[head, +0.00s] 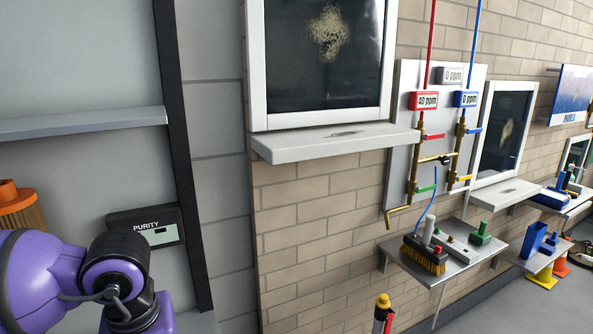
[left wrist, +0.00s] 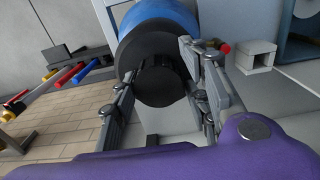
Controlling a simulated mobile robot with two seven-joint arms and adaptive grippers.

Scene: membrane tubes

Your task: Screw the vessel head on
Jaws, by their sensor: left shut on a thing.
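In the left wrist view a black round vessel head (left wrist: 148,52) with a narrower black stub faces me. A blue cylinder, the vessel body (left wrist: 160,17), shows directly behind it, cut off by the top edge. I cannot tell if the two touch or how far the head is seated. My left gripper (left wrist: 158,75) is shut on the vessel head, one finger on each side of the stub. The head view shows only part of my purple left arm at the lower left; its gripper is out of that picture. My right gripper is in neither view.
In the head view an orange filter (head: 20,212) and a PURITY meter (head: 146,226) are at left. A valve panel (head: 405,80) hangs on the brick wall above a shelf (head: 432,275) with a brush (head: 423,256). A white block (left wrist: 256,57) stands right in the wrist view.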

